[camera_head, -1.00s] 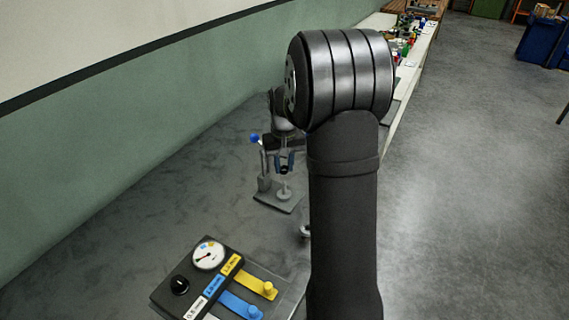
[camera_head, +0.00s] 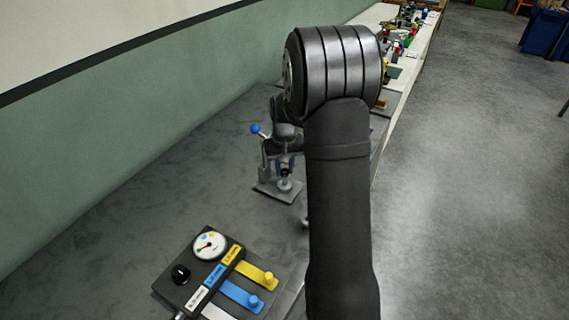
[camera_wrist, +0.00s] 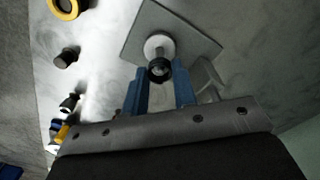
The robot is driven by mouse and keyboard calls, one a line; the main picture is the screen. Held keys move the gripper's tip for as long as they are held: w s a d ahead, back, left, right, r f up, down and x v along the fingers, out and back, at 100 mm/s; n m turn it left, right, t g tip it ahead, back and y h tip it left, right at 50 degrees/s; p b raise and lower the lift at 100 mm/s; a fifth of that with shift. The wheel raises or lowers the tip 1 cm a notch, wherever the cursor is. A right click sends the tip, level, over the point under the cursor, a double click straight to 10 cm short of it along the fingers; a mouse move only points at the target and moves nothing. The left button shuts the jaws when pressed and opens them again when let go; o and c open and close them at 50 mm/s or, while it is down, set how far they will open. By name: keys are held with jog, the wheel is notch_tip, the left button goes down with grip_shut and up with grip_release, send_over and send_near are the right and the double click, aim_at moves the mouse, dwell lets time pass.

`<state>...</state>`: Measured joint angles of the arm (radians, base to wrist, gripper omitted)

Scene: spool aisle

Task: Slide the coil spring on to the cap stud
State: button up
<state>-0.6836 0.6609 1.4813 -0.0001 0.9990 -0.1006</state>
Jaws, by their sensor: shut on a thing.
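My gripper (camera_head: 285,170) points down over a grey plate (camera_head: 267,188) with a pale round stud base (camera_head: 285,187) on it. Its blue fingers also show in the wrist view (camera_wrist: 161,92). They are shut on a small dark ring-shaped piece, which I take for the coil spring (camera_wrist: 160,70). In the wrist view the spring lines up closely with the pale stud base (camera_wrist: 157,42) beyond it. The spring and the fingers hide most of the stud, so I cannot tell whether the spring is around its tip.
A lever with a blue ball (camera_head: 255,129) stands beside the plate, close left of my gripper. A dark gauge panel (camera_head: 212,270) with yellow and blue tabs lies in front. The grey surface left of the plate is clear. Several small parts lie farther along the bench.

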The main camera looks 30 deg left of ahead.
aim_at(285, 184)
jog(key=shift+f, duration=1.9)
jog(key=o, duration=1)
jog(key=shift+o, duration=0.2)
notch_tip(285, 184, up, 17)
jog(key=shift+r, duration=0.2)
jog(key=shift+f, duration=0.15)
